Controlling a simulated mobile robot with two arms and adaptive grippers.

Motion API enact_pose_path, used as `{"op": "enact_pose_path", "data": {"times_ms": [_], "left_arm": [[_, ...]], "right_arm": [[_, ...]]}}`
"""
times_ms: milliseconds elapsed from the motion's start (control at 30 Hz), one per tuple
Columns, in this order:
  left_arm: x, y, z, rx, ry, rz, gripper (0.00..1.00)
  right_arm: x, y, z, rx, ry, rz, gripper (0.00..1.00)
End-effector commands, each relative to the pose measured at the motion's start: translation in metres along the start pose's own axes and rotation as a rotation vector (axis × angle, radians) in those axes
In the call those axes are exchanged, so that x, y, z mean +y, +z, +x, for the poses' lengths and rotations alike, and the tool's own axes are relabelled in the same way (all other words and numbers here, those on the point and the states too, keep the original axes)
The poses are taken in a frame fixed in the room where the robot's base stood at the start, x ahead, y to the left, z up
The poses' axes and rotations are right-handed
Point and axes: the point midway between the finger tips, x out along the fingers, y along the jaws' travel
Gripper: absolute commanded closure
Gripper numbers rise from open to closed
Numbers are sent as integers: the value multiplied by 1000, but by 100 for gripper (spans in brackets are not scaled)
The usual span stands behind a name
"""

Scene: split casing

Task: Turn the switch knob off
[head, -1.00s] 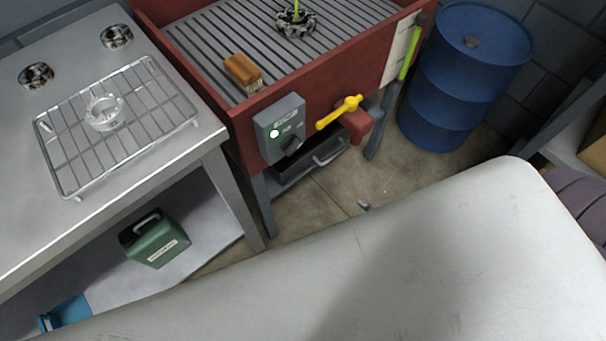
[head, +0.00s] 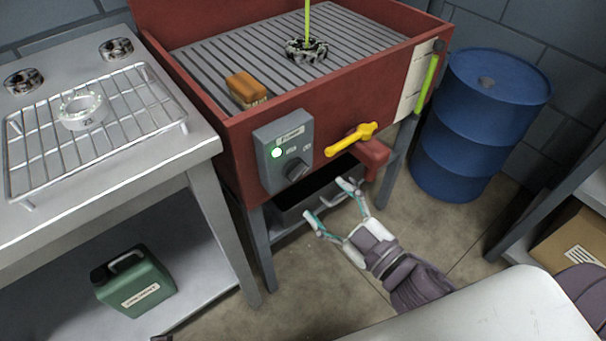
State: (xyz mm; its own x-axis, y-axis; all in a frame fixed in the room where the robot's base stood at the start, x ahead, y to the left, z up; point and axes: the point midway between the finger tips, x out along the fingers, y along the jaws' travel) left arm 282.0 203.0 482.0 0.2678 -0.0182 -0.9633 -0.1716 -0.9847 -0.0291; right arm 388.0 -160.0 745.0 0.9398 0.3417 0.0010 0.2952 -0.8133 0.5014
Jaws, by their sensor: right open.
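The switch knob (head: 297,170) is a dark grey rotary knob low on a grey switch box (head: 270,162) on the front of the red wash basin. My left gripper is not clearly in view.
A yellow valve lever (head: 351,139) sticks out right of the switch box. A dark tray (head: 318,190) sits under the red basin (head: 330,96). A steel table (head: 130,170) with a wire rack stands left, and a blue drum (head: 477,125) right.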

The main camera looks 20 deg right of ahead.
Motion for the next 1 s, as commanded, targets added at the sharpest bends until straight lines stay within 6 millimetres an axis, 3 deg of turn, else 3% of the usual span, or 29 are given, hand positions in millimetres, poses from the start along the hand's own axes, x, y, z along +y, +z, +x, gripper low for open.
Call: {"op": "enact_pose_path", "data": {"times_ms": [200, 400, 867, 1000], "left_arm": [[1, 2, 11, -6, 1, 1, 5], [1, 5, 18, -13, 2, 1, 5], [2, 4, 20, -6, 3, 2, 5], [2, 4, 20, -8, 3, 2, 5]], "right_arm": [[1, -1, 41, 4, 1, 1, 27], [0, 0, 67, 1, 1, 1, 27], [-1, 1, 78, -1, -1, 2, 27], [0, 1, 78, -1, 0, 2, 50]]}}
